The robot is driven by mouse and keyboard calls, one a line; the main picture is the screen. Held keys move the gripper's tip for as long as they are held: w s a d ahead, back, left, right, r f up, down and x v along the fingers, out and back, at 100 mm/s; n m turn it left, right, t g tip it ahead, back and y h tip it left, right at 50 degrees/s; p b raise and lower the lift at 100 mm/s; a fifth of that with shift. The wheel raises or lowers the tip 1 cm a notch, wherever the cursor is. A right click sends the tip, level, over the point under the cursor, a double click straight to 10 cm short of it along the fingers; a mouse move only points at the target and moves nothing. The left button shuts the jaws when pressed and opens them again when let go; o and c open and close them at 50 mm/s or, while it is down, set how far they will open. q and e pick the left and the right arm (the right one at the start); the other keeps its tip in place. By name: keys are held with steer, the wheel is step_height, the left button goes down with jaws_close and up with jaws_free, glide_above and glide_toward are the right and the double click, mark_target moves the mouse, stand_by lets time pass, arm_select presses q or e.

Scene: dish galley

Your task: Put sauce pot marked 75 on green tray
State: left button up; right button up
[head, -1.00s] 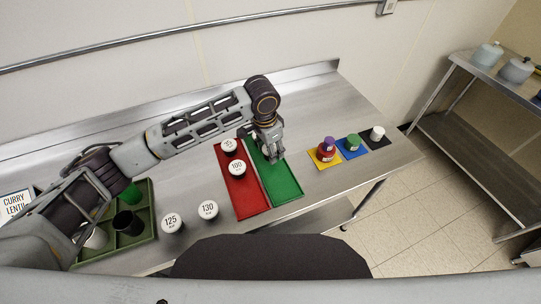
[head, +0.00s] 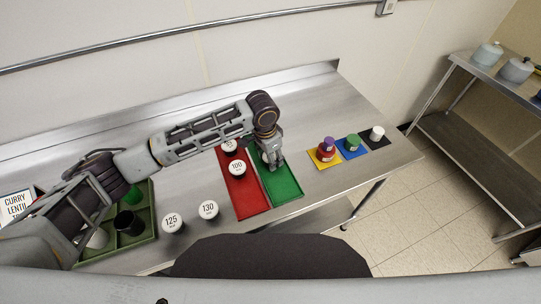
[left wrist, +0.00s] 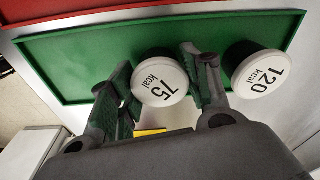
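The sauce pot marked 75 (left wrist: 159,78), dark with a white lid, is between the two fingers of my left gripper (left wrist: 160,85) in the left wrist view. The fingers press close on both its sides. It is upright over the near long edge of the green tray (left wrist: 85,60); whether it touches the tray I cannot tell. The pot marked 120 (left wrist: 258,74) stands beside it at the tray's end. In the head view my left gripper (head: 274,163) is over the far half of the green tray (head: 284,187) and hides both pots. My right gripper is out of view.
The red tray (head: 246,202) beside it holds a pot marked 100 (head: 237,168) and another pot (head: 229,147). Pots marked 125 (head: 172,222) and 130 (head: 208,209) stand on the counter. Small coloured containers (head: 326,150) stand on mats at right. The green tray's near half is clear.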

arm_select(q)
steer(key=o, duration=0.4)
steer(key=shift+r, duration=0.15)
steer(key=shift+s+a+r, duration=0.15)
steer(key=shift+a+r, duration=0.05)
steer(key=shift+r, duration=1.8)
steer(key=shift+s+a+r, duration=0.1)
steer(key=shift+a+r, duration=0.05)
steer(key=shift+r, duration=1.8)
steer(key=shift+s+a+r, duration=0.15)
steer(key=shift+a+r, duration=0.05)
steer(key=shift+r, duration=1.8)
